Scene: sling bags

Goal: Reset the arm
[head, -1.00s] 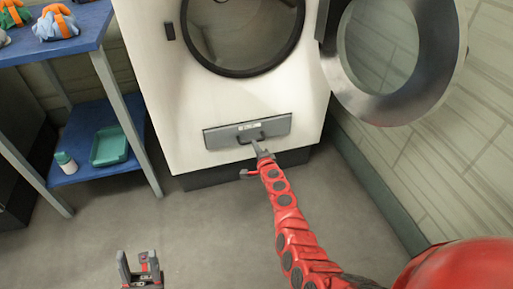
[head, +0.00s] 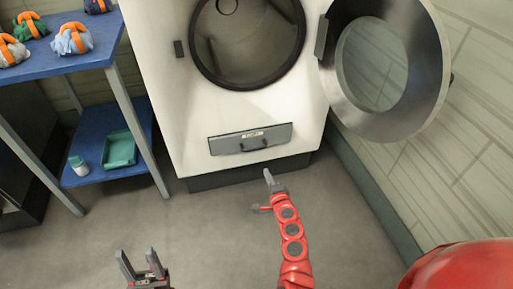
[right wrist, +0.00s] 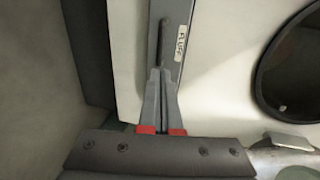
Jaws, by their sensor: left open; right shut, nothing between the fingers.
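My right arm reaches up from the bottom right in the head view. Its gripper (head: 268,176) is shut and empty, a little below and in front of the grey drawer panel (head: 225,146) at the washer's base. In the right wrist view the closed fingers (right wrist: 158,100) point toward the panel's dark handle (right wrist: 162,42), beside a label reading "FLUFF" (right wrist: 180,42). My left gripper (head: 140,264) is open and empty over the floor at the bottom left of the head view.
The white washer (head: 190,110) stands with its round door (head: 437,75) swung open to the right, near the wall. A blue shelf (head: 60,62) at the left holds several bags, with a teal tray (head: 120,150) and white bottle (head: 79,165) below. The floor between is clear.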

